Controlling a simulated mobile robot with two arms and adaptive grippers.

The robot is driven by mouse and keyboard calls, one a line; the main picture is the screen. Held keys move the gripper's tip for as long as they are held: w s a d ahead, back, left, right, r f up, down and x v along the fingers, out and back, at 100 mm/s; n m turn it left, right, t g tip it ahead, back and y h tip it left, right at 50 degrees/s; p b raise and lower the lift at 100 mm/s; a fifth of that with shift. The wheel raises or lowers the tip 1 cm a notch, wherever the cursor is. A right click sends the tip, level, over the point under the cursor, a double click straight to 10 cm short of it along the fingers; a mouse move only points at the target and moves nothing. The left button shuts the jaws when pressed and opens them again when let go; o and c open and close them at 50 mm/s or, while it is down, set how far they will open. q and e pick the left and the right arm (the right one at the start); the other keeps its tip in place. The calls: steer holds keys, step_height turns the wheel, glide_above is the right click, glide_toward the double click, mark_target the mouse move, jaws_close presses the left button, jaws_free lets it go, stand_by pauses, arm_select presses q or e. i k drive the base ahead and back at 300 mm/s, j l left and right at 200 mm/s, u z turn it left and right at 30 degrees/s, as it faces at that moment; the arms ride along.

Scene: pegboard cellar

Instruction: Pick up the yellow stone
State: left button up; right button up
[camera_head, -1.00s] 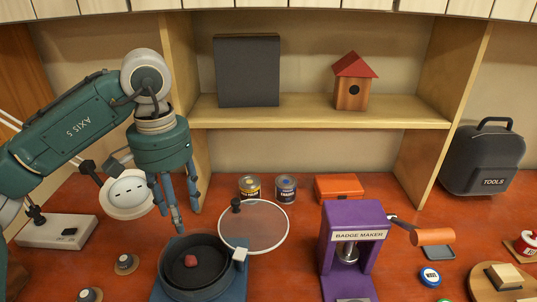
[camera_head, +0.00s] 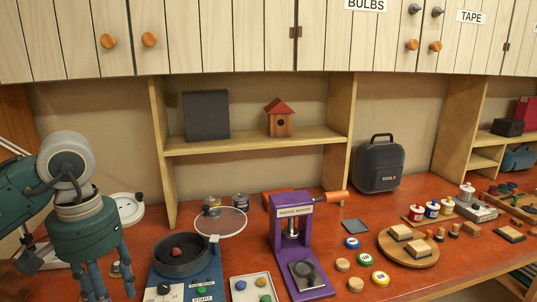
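A white tray (camera_head: 236,297) stands at the bottom edge of the head view. A red stone (camera_head: 176,252) lies in the dark round bowl of a blue machine (camera_head: 190,264). My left gripper (camera_head: 112,293) is at the lower left, to the left of the machine and well apart from the tray. It points down, its fingers spread and seemingly empty; the tips are near the picture's edge. My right gripper is not in view.
A clear round lid (camera_head: 221,222) stands raised behind the bowl. A purple badge maker (camera_head: 290,230) with an orange handle stands right of the tray. Badges and wooden discs lie farther right, beside a round board (camera_head: 382,245). A shelf and cabinets are behind.

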mark_target(261, 283)
steer(key=k, duration=0.9)
